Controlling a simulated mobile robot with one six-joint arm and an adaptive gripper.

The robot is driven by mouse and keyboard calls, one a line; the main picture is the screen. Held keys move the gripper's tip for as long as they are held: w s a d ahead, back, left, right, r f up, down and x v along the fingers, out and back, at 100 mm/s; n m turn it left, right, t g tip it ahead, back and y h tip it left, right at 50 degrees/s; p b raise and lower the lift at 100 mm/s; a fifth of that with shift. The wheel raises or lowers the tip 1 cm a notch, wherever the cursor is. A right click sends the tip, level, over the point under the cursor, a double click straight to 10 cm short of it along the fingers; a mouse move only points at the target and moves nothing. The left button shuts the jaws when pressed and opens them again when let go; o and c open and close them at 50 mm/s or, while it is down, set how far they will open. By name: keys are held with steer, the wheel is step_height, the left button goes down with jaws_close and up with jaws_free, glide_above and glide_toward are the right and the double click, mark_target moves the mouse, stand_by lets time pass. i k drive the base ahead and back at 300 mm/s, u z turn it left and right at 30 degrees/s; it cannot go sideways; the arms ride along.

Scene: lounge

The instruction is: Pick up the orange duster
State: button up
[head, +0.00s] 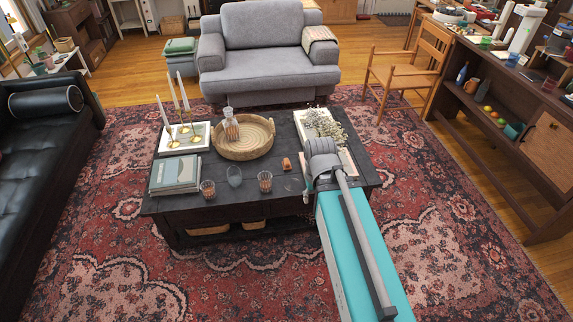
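I cannot make out a clear orange duster in the head view. A small orange-brown object (286,164) lies on the dark coffee table (225,208), near its middle right; it is too small to tell what it is. My teal and grey arm reaches from the bottom right over the right end of the table. My gripper cannot be seen; the arm covers that part of the table.
A round woven tray (243,150) holds a glass decanter (231,126). Books (175,175), brass candlesticks (184,128), glasses (265,181) and dried flowers (326,126) crowd the table. A black sofa (35,170), grey armchair (268,55), wooden chair (405,72) and sideboard (480,140) surround the open rug.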

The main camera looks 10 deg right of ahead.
mark_target(287, 164)
steer(key=z, duration=0.05)
steer(key=i, duration=1)
steer(key=u, duration=0.05)
